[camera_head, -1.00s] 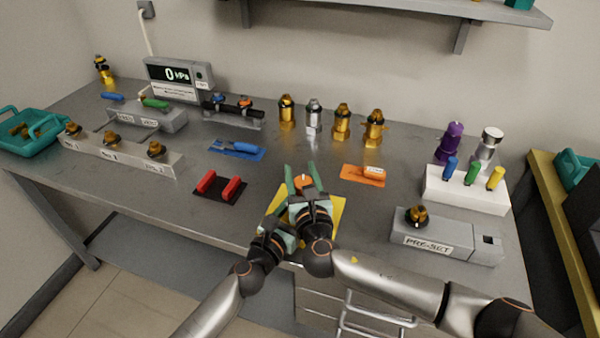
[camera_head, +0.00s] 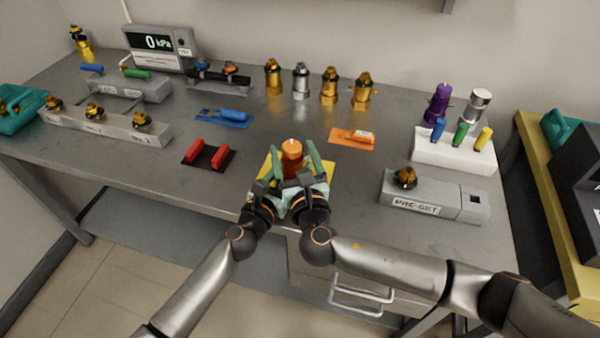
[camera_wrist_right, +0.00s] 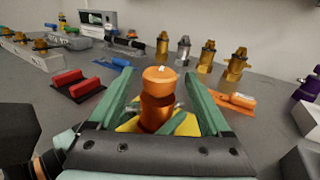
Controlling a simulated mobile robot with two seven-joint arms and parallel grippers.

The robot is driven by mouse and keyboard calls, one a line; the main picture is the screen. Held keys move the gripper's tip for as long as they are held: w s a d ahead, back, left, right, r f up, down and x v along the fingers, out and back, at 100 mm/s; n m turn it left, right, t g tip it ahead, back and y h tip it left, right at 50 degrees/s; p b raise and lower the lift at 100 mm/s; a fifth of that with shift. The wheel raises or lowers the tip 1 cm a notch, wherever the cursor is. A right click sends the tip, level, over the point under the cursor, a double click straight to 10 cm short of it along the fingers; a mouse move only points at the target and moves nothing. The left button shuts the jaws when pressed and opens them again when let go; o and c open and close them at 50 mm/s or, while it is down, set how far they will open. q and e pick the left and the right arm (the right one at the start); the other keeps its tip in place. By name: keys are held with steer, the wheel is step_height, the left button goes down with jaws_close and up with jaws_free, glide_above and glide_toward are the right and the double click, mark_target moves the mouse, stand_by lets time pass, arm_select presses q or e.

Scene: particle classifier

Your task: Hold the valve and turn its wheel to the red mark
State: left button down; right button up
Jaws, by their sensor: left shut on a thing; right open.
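The orange valve (camera_head: 292,149) stands upright over the yellow mat (camera_head: 325,172) near the table's front edge. In the right wrist view its round orange wheel (camera_wrist_right: 160,78) has a small white mark on top; I cannot make out a red mark. My left gripper (camera_wrist_right: 160,128) is shut on the valve's lower body, its fingers partly hidden behind my right gripper. My right gripper (camera_head: 295,160) is open, its green fingers on either side of the wheel with a visible gap on each side.
Red blocks on a dark mat (camera_head: 208,154) lie to the left, and an orange-handled tool (camera_head: 352,138) lies right of the valve. The PRE-SET block (camera_head: 432,195) stands further right. Several gold and silver valves (camera_head: 330,86) stand behind. A pressure display (camera_head: 158,45) reads 0 kPa.

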steer(key=s+d, duration=0.1)
steer(key=s, duration=0.6)
steer(key=shift+d, duration=0.15)
